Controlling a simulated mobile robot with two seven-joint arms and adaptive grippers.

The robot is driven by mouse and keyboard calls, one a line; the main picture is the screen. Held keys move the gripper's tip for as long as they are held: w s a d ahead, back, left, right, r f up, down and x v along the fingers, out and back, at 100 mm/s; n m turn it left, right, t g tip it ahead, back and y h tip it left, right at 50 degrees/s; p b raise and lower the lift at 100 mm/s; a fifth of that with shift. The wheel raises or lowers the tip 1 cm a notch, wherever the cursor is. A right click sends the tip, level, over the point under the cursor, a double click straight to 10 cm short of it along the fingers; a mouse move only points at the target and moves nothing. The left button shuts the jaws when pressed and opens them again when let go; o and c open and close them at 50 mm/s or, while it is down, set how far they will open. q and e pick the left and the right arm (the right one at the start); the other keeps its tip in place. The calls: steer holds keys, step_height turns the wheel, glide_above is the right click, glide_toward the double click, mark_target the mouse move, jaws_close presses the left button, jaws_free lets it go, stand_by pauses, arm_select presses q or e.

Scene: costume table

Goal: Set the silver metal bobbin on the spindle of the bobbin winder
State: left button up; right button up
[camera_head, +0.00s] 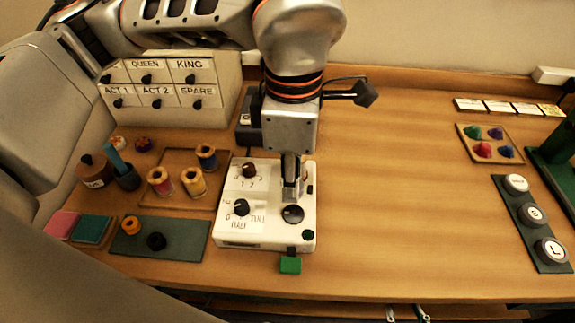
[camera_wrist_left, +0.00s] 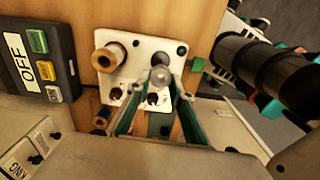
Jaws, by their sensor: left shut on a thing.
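The white bobbin winder (camera_head: 232,241) stands on the table left of centre, with labelled knobs on top. It also shows in the left wrist view (camera_wrist_left: 150,53). My left gripper (camera_head: 291,196) points down over its right part, just behind a dark round piece (camera_head: 293,215). In the left wrist view, my left gripper (camera_wrist_left: 162,84) is shut on the silver metal bobbin (camera_wrist_left: 160,75), seen as a grey disc between the fingertips. The spindle cannot be made out, and I cannot tell whether the bobbin touches the winder. My right gripper is not in view.
Thread spools (camera_head: 192,181) and a dark green mat (camera_head: 183,245) lie left of the winder. The labelled drawer cabinet (camera_head: 145,70) stands behind. The table's middle right is clear.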

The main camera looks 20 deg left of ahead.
arm_select(q)
steer(key=b, duration=0.2)
glide_above(291, 213)
steer(key=shift+f, duration=2.15)
steer(key=shift+f+b, duration=0.35)
steer(key=shift+f, duration=0.4)
steer(key=shift+b, duration=0.3)
steer(key=shift+f+b, duration=0.4)
steer(key=shift+f, duration=0.2)
steer(key=o, duration=0.6)
